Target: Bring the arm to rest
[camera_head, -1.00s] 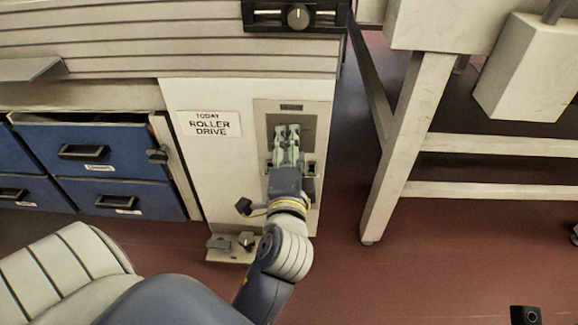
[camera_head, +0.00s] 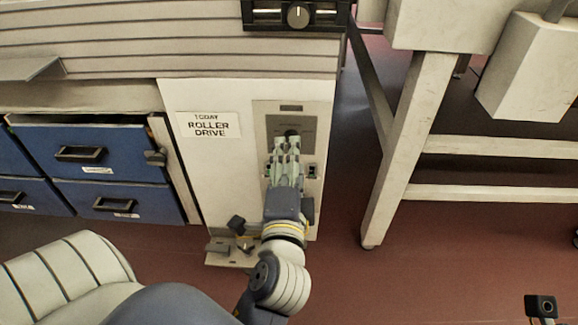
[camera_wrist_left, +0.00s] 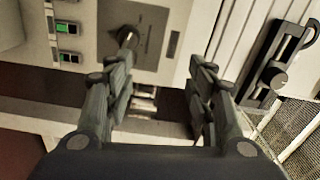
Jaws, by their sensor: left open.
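My left gripper (camera_head: 286,145) is in front of the grey control plate (camera_head: 270,112) on the white cabinet marked "ROLLER DRIVE". Its fingers are apart with nothing between them. A dark knob (camera_head: 292,133) shows just beyond the fingertips. In the left wrist view my open gripper (camera_wrist_left: 160,78) has its two fingers well apart, and the knob (camera_wrist_left: 127,37) stands out from the plate beyond the left finger. The fingers appear clear of it. My right gripper is not in view.
Small switches with green lights (camera_wrist_left: 67,29) are on the panel in the left wrist view. Blue drawers (camera_head: 103,152) are at the left. A small ledge (camera_head: 228,258) juts out low on the cabinet. A white-legged stand (camera_head: 408,150) is at the right, with open red floor (camera_head: 450,260) before it.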

